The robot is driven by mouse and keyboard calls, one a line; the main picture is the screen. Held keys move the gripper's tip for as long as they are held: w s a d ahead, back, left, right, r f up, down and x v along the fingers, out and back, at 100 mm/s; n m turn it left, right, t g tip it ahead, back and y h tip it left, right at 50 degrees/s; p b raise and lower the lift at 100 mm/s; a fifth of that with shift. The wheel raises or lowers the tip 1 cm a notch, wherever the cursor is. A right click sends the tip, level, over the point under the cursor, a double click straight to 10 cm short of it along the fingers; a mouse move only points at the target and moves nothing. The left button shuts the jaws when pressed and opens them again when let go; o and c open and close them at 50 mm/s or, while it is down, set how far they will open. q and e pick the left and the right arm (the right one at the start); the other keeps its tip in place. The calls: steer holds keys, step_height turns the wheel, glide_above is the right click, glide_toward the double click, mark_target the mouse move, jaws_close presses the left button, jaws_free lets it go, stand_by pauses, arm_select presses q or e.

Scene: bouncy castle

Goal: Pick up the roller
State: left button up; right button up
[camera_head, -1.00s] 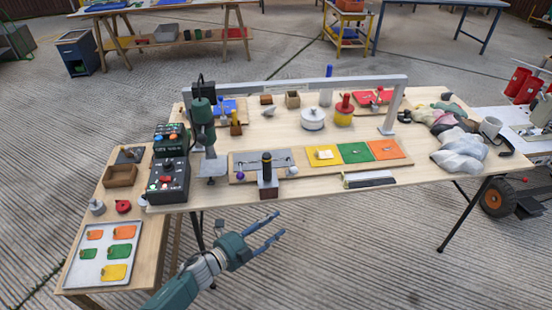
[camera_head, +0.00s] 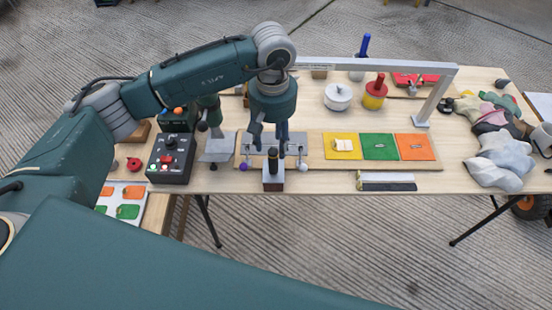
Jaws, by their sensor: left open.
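No object is plainly recognisable as the roller. A dark upright handle on a brown block (camera_head: 273,180) stands at the near edge of the wooden table (camera_head: 330,205). My left gripper (camera_head: 270,147) points down just over this handle, fingers apart, one on each side of it in the picture. I cannot tell whether they touch it or are behind it. A black-and-white bar (camera_head: 386,183) lies farther right at the near edge. A blue-handled piece (camera_head: 361,58) stands at the back. My right gripper is out of view.
A grey plate (camera_head: 312,143) lies beside the handle, with yellow, green and orange squares (camera_head: 379,147) to its right. A black control box (camera_head: 169,160) stands left. A grey frame (camera_head: 430,100) spans the table. Crumpled cloths (camera_head: 500,160) cover the right end.

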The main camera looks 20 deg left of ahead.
mark_target(273, 151)
arm_select(q)
steer(key=shift+f, duration=0.95)
steer(key=shift+w+f+p, duration=0.1)
steer(key=shift+f+p, duration=0.15)
steer(key=shift+p, duration=0.1)
step_height(273, 151, down, 4)
steer(key=shift+w+a+f+p, duration=0.15)
steer(key=shift+f+p, duration=0.1)
steer(key=shift+p, duration=0.95)
steer(key=shift+w+f, duration=0.1)
steer(key=shift+f, duration=0.2)
steer(key=shift+c, duration=0.7)
jaws_close()
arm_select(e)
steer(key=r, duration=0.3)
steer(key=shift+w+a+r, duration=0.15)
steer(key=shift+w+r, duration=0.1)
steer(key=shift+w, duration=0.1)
